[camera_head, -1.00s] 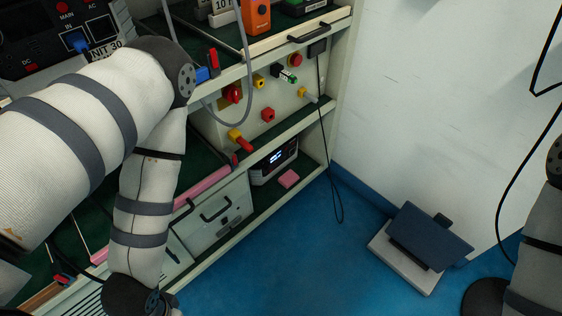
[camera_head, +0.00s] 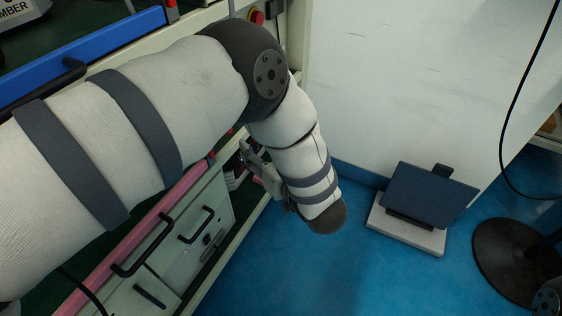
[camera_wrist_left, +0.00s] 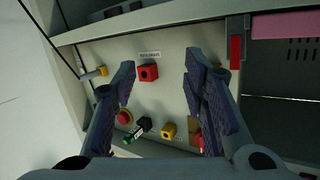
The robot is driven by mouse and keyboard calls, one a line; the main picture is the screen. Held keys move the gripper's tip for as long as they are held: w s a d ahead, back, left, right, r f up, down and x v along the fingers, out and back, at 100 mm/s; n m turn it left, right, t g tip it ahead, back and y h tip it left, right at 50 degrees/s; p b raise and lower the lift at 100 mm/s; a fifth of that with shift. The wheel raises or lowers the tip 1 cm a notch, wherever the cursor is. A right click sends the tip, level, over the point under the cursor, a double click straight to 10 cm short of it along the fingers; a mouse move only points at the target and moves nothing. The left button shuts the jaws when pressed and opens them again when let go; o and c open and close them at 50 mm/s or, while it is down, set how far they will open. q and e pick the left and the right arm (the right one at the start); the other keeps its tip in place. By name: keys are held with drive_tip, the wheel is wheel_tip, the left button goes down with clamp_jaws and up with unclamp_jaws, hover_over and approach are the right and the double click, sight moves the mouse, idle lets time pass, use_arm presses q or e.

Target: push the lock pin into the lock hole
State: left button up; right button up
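My left gripper (camera_wrist_left: 160,88) is open in the left wrist view, its two dark fingers apart with nothing between them. It faces a pale panel (camera_wrist_left: 105,65). Beyond the fingertips, apart from them, is a red block with a dark hole (camera_wrist_left: 148,73) under a small label. In the head view the left gripper (camera_head: 258,168) hangs beside the rack, partly hidden by my forearm. A red upright piece (camera_wrist_left: 235,53) hangs by the shelf edge at the right of the wrist view. I cannot tell which part is the lock pin or lock hole. My right gripper is out of view.
Yellow blocks (camera_wrist_left: 168,131), a red round button (camera_wrist_left: 124,117) and a black-and-green plug (camera_wrist_left: 136,131) are on the panel. A shelf edge (camera_wrist_left: 145,20) runs above it. In the head view, a blue-topped device (camera_head: 430,192) sits on the floor near the white wall.

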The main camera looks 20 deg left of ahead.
use_arm(q)
drive_tip(key=s+d+r+n+g+y+b, duration=0.1)
drive_tip(key=d+r+n+g+y+b, duration=0.3)
drive_tip(key=n+g, duration=0.3)
drive_tip(key=shift+n+g+h, duration=0.3)
drive_tip(key=shift+h, duration=0.1)
drive_tip(key=a, duration=1.2)
drive_tip(key=shift+w+a, duration=0.25)
drive_tip(key=shift+w, duration=0.1)
clamp_jaws()
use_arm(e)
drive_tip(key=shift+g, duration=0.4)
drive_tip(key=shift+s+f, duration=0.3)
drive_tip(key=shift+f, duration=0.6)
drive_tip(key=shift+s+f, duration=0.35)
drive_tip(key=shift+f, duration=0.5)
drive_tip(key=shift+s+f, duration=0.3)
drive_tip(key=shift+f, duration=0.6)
